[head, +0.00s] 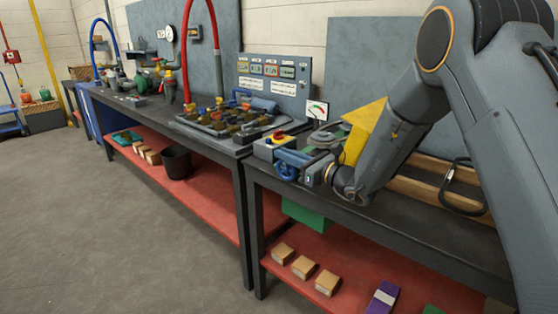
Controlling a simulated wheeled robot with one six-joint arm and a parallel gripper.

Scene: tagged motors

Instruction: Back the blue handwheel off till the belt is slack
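The blue handwheel (287,171) sits at the front edge of the near dark bench. My gripper (304,174) reaches in from the right, close to the wheel's right side. Whether it touches the rim, and how its fingers stand, is too small to tell. Behind the wheel lies a grey round part (323,138), perhaps a pulley. A yellow sloped plate (365,128) stands behind my arm. A small dial (317,110) with a red-to-green scale stands at the back. I cannot make out the belt; my arm hides part of this area.
A wooden crate (430,190) with a dark handle lies to the right. Small cardboard boxes (304,267) lie on the red lower shelf. The floor (150,240) in front is clear.

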